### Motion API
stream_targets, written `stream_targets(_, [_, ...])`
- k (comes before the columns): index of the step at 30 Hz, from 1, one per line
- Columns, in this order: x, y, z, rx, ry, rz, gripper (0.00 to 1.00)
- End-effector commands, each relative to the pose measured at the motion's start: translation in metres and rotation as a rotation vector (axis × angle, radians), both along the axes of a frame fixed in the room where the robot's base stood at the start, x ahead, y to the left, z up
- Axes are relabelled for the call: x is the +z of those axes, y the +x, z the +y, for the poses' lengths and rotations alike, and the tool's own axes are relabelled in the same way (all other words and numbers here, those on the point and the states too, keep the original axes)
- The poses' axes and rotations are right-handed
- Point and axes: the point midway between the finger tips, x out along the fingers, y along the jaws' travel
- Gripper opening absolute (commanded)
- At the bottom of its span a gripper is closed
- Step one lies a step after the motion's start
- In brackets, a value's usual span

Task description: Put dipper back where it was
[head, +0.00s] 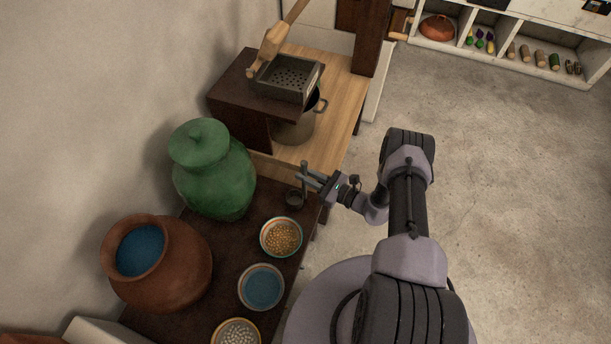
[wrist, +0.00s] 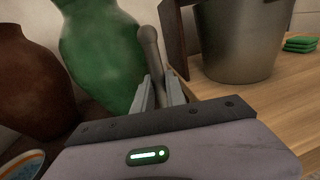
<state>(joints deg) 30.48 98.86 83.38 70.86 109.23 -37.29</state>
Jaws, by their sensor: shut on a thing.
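The dipper (head: 294,199) is a dark small cup with an upright handle. My gripper (head: 305,174) is shut on the handle, over the dark table's right part, close to the bowl of yellow grains. In the wrist view, the round-tipped grey handle (wrist: 150,45) stands up between my two fingers (wrist: 160,93), slightly tilted. The dipper's cup is hidden there. I cannot tell whether the cup touches the table. A brown clay pot (head: 178,272) holding blue liquid stands at the lower left. A green lidded jar (head: 215,170) stands behind it.
Bowls of yellow grains (head: 281,237), blue liquid (head: 262,287) and white beans (head: 236,333) line the table's right side. A metal pot (head: 292,131) stands on the wooden counter (head: 338,105), partly under a dark shelf (head: 232,92) bearing a perforated box (head: 288,78). Open floor lies right.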

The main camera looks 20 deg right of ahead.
Motion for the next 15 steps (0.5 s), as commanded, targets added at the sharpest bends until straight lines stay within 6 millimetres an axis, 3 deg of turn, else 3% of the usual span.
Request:
stream_targets(2, [-0.0023, -0.0001, 0.0001, 0.0, 0.0, 0.0, 0.0])
stream_targets(3, [-0.0019, 0.0, 0.0, 0.0, 0.0, 0.0, 0.24])
stream_targets(5, [-0.0019, 0.0, 0.0, 0.0, 0.0, 0.0, 0.36])
stream_targets(15, [0.0002, 0.0, 0.0, 0.0, 0.0, 0.0, 0.38])
